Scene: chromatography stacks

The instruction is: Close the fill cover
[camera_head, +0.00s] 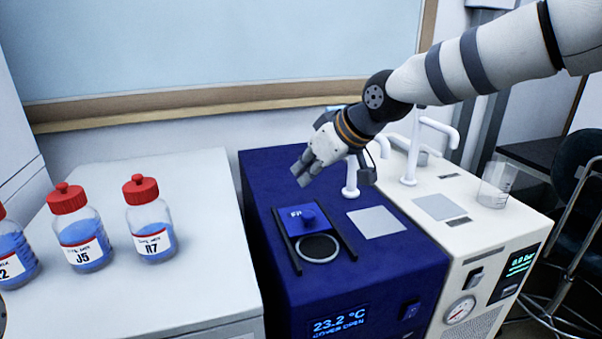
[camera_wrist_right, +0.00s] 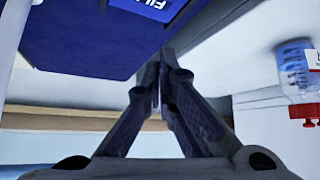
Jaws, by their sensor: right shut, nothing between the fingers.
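The blue fill cover (camera_head: 302,218), with a round knob and a white label, sits between two dark rails on top of the dark blue unit (camera_head: 265,180). It lies at the far end of the rails. In front of it the round fill opening (camera_head: 318,248) with its pale rim is uncovered. The unit's display (camera_head: 338,323) reads 23.2 °C and what looks like COVER OPEN. My right gripper (camera_head: 300,178) is shut and empty, above the unit behind the cover. In the right wrist view its fingers (camera_wrist_right: 160,75) meet, and part of the cover's label (camera_wrist_right: 155,4) shows at the top edge.
Bottles with red caps, including J5 (camera_head: 83,240) and R7 (camera_head: 151,230), stand on the white surface at left. A cream unit (camera_head: 455,215) with a glass beaker (camera_head: 495,185) and white spouts (camera_head: 410,150) stands at right. A wall board is behind.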

